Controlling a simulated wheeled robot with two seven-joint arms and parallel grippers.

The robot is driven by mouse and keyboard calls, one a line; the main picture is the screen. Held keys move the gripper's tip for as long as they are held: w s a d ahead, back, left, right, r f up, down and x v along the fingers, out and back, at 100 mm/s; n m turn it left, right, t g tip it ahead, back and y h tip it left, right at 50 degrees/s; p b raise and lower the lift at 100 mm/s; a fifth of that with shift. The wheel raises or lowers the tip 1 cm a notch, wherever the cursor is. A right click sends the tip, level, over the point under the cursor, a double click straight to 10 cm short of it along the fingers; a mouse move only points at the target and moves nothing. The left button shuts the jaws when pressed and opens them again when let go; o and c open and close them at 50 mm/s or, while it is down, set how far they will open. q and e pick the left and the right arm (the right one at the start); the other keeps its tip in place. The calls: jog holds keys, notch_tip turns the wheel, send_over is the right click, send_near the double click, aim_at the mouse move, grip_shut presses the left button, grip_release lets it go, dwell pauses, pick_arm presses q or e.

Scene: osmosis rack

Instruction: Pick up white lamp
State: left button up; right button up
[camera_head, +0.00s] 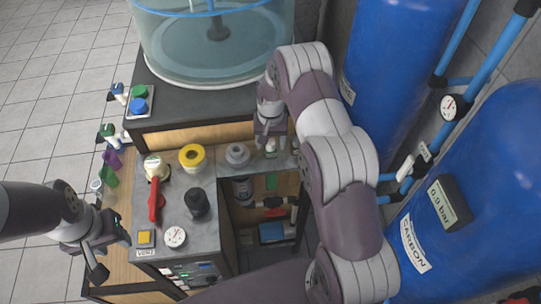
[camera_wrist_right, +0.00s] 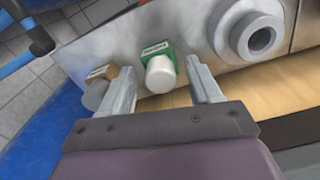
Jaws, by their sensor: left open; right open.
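A white lamp (camera_wrist_right: 160,74), a small white cylinder on a green labelled base, is mounted on the grey panel in the right wrist view. In the head view it shows small and partly hidden (camera_head: 271,151) just below my right gripper (camera_head: 271,138). In the right wrist view my right gripper (camera_wrist_right: 162,92) is open, with one finger on each side of the lamp. I cannot tell whether either finger touches it. My left gripper (camera_head: 112,246) is open and empty beside the left edge of the counter.
A grey ring fitting (camera_head: 237,154) and yellow ring (camera_head: 192,156) stand to the left. A red lever (camera_head: 155,200) and black knob (camera_head: 197,203) are further off. Blue tanks (camera_head: 480,190) crowd the right.

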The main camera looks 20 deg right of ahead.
jog(key=shift+w+d+f, duration=0.1)
jog(key=shift+f, duration=0.1)
jog(key=shift+r, duration=0.1)
jog(key=c, duration=0.9)
jog(key=shift+r, duration=0.15)
notch_tip(320, 180, up, 28)
jog(key=p, duration=1.1)
